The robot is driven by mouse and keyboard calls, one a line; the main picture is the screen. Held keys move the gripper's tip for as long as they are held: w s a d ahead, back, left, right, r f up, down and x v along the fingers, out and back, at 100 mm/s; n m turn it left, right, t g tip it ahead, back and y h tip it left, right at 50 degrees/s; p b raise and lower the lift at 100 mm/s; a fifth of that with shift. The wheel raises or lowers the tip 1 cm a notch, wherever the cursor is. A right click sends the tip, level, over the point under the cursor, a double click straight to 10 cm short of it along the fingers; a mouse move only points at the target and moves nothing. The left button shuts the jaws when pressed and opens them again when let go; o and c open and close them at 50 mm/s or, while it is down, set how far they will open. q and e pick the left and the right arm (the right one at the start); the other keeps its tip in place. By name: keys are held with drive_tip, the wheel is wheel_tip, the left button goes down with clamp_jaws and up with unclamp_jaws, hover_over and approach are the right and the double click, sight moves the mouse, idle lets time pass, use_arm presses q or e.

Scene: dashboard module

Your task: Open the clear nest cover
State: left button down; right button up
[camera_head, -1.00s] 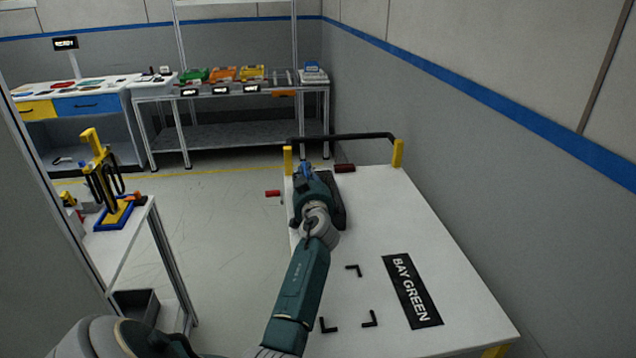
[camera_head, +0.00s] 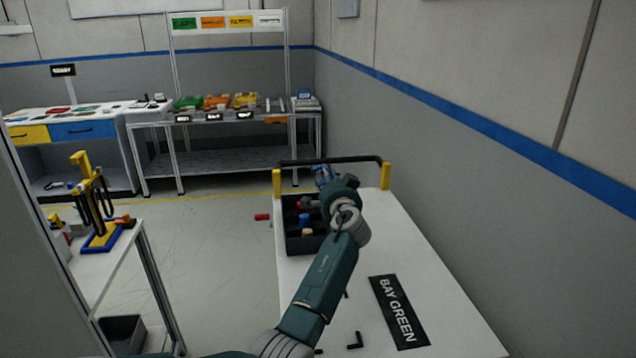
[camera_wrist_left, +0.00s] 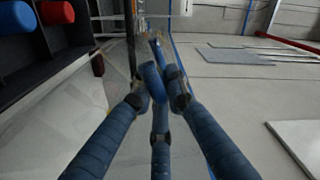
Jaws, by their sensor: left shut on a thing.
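I cannot make out a clear nest cover in either view. My left gripper (camera_head: 325,178) is at the far end of the white table, just beyond and right of the black tray, close to the black rail. In the left wrist view its blue fingers (camera_wrist_left: 155,80) come together. My right gripper is in neither view.
A black compartment tray (camera_head: 303,246) holding cylinders stands on the white table (camera_head: 440,270). A black rail (camera_head: 340,161) on yellow posts crosses its far end. A BAY GREEN plate (camera_head: 399,312) lies nearer. A yellow-and-blue stand (camera_head: 95,205) is left; a shelf rack (camera_head: 225,160) stands behind.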

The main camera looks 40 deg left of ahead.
use_arm(q)
drive_tip(key=w+d+m+b, duration=0.3)
drive_tip(key=w+m, duration=0.2)
drive_tip(key=m, duration=0.1)
drive_tip(key=shift+w+d+f, duration=0.15)
drive_tip(key=shift+d+f, duration=0.25)
idle(0.3)
drive_tip(key=c, duration=1.8)
unclamp_jaws()
drive_tip(key=shift+w, duration=0.1)
drive_tip(key=v, duration=1.2)
drive_tip(key=shift+d+f, duration=0.1)
drive_tip(key=shift+f, duration=0.2)
drive_tip(key=shift+w, duration=0.1)
